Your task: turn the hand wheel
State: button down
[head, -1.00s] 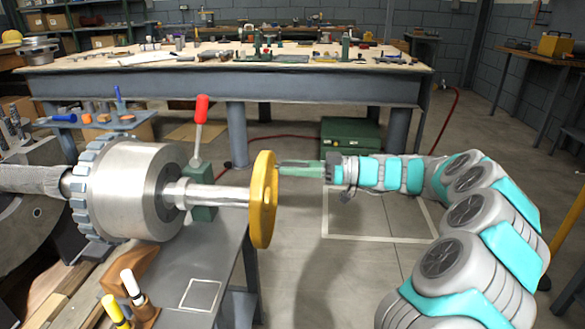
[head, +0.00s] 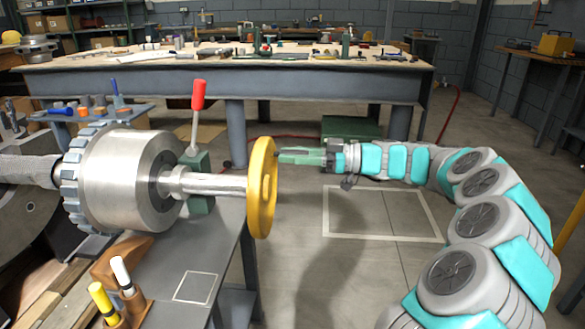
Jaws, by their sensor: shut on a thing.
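The yellow hand wheel (head: 261,188) stands upright, seen nearly edge-on, at the end of a metal shaft (head: 212,184). The shaft comes out of a large silver cylinder (head: 132,181) with a toothed rim. My gripper (head: 282,156) reaches in from the right, with its green fingers at the upper right edge of the wheel. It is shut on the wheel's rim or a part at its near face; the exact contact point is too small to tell.
A lever with a red handle (head: 198,96) rises from a green block behind the shaft. Yellow and white markers stand in a brown holder (head: 124,309) at the front left. A long workbench (head: 200,84) with tools stands behind. The floor on the right has a marked square.

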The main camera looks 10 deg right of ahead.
jog(key=shift+s+a+r+n+b, duration=0.25)
jog(key=shift+s+n+b, duration=0.35)
jog(key=shift+b, duration=1.85)
jog(key=r+n+b, duration=0.1)
jog(key=b, duration=0.2)
jog(key=shift+s+r, duration=0.1)
jog(key=shift+s, duration=0.1)
jog(key=c, duration=0.9)
grip_release()
jog(key=shift+w+f, duration=0.1)
jog(key=shift+f, duration=0.1)
jog(key=shift+c, duration=0.2)
jog(key=o, duration=0.3)
jog(key=shift+r, duration=0.15)
jog(key=shift+o, duration=0.2)
jog(key=shift+d, duration=0.1)
jog(key=v, duration=0.7)
jog(key=shift+d, duration=0.3)
